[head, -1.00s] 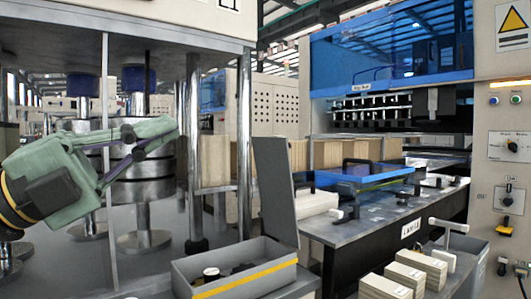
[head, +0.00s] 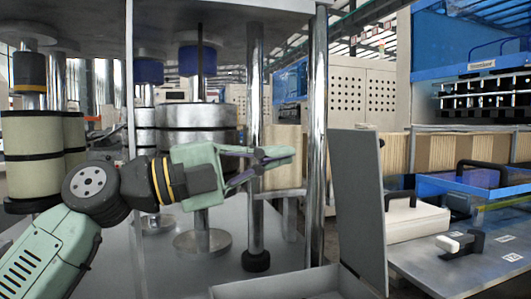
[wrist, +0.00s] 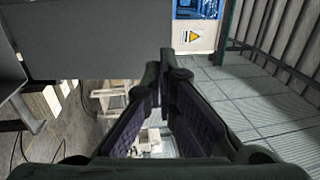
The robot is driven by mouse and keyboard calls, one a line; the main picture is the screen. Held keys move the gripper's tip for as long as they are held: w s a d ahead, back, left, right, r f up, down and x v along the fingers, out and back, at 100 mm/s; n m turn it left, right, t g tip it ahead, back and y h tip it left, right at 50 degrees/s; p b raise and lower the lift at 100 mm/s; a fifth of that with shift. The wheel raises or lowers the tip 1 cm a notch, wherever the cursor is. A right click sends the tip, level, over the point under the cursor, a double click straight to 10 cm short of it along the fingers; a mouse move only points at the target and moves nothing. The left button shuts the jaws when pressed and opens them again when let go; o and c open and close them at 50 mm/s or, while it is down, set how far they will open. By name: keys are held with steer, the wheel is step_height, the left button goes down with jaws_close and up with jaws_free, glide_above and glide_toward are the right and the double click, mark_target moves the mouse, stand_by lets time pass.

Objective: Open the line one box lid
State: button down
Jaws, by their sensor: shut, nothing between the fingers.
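A grey box (head: 285,286) sits at the bottom centre of the head view, cut off by the picture's lower edge. Its grey lid (head: 357,210) stands upright at the box's right side, so the box is open on top. No line label shows on it. My gripper (head: 276,159) is left of the lid and above the box, apart from both, with its fingers pointing right. It is shut and empty. In the wrist view my gripper's fingertips (wrist: 166,60) come together at the centre, with nothing between them.
Bright metal posts (head: 314,140) stand behind the gripper, left of the lid. A bench (head: 460,262) with a blue clear cover (head: 480,183) and a black-handled white part is at right. In the wrist view a grey panel (wrist: 95,40) fills the upper left; I cannot tell what it is.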

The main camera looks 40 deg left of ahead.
mark_target(347, 141)
steer(key=p+x, duration=0.2)
steer(key=x, duration=0.6)
steer(key=shift+w+r, duration=0.1)
steer(key=shift+w, duration=0.05)
steer(key=shift+w+d+p, duration=0.3)
steer(key=shift+w+d, duration=0.15)
steer(key=shift+w, duration=0.05)
steer(key=shift+g+y, duration=0.4)
steer(key=shift+g, duration=0.1)
steer(key=x, duration=0.2)
steer(key=p+x, duration=0.1)
steer(key=x, duration=0.3)
steer(key=shift+w+d+r+p, duration=0.1)
steer(key=shift+d+r+p, duration=0.05)
steer(key=shift+r+p, duration=0.15)
steer(key=shift+w+d, duration=0.2)
steer(key=shift+w, duration=0.2)
steer(key=shift+a, duration=0.1)
